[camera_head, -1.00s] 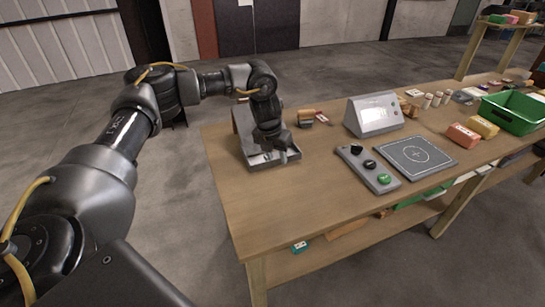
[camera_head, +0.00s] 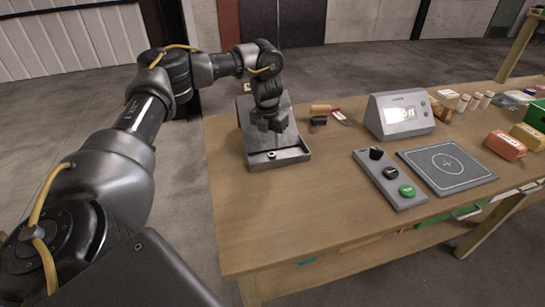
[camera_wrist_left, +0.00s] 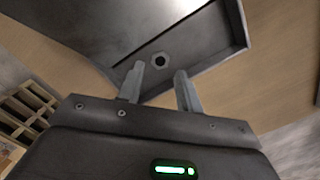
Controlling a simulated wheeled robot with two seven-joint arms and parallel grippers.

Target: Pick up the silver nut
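The silver nut (camera_head: 271,155) lies at the low front end of a grey metal chute (camera_head: 293,155), near its lip. My left gripper (camera_head: 270,123) is above the chute, a little behind and above the nut in the head view. My right gripper is not in view.
A grey display box (camera_head: 400,115) stands right of the chute. A button panel (camera_head: 378,180) and a dark square pad (camera_head: 447,166) lie in front of it. Small items (camera_head: 320,113) lie just right of the chute. The table's (camera_head: 270,220) left front is clear.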

